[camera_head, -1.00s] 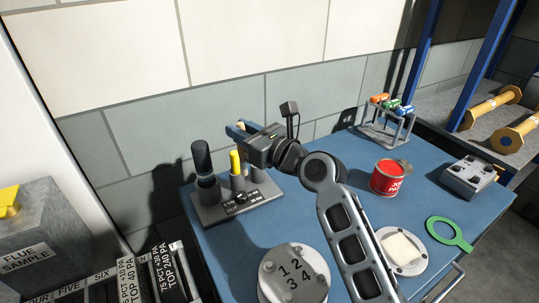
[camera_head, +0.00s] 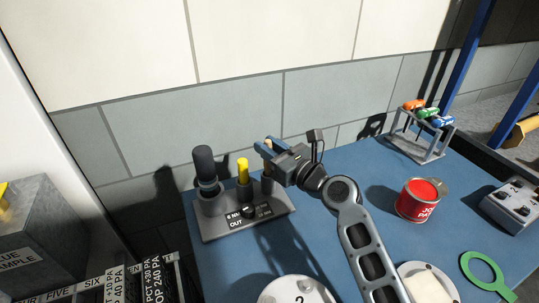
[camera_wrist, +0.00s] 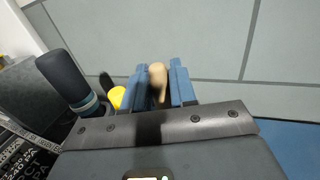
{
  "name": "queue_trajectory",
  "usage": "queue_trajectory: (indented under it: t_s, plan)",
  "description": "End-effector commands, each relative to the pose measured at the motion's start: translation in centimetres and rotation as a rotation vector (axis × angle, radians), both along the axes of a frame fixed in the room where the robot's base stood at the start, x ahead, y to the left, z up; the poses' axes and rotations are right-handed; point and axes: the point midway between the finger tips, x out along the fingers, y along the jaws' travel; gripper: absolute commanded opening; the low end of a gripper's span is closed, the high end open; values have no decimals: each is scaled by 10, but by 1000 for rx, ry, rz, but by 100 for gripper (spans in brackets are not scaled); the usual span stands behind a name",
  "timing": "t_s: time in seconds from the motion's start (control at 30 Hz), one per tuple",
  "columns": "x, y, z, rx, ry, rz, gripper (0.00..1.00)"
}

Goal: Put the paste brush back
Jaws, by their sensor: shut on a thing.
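The paste brush shows as a tan wooden handle (camera_wrist: 157,80) between the blue fingers in the wrist view. Its lower part is hidden. My gripper (camera_head: 267,149) is shut on this handle, above the right end of the grey tool stand (camera_head: 222,229) at the back left of the blue table. Whether the brush touches the stand cannot be told. The stand holds a black-handled tool (camera_head: 205,167) and a yellow-handled tool (camera_head: 243,172), both upright, left of my gripper. They also show left of the fingers in the wrist view.
An open red paste can (camera_head: 417,204) stands to the right. Behind it is a rack (camera_head: 425,145) with coloured items. A green ring (camera_head: 482,270), a white dish (camera_head: 425,283) and a numbered round lid (camera_head: 292,292) lie in front. The grey wall is close behind my gripper.

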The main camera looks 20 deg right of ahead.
Motion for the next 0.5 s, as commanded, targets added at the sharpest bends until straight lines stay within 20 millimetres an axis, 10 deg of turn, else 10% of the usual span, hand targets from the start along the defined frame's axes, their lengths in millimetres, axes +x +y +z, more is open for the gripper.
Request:
queue_trajectory:
  t_s: [0.5]
  plan:
    - [0,0,-18,0,-1,-1,0]
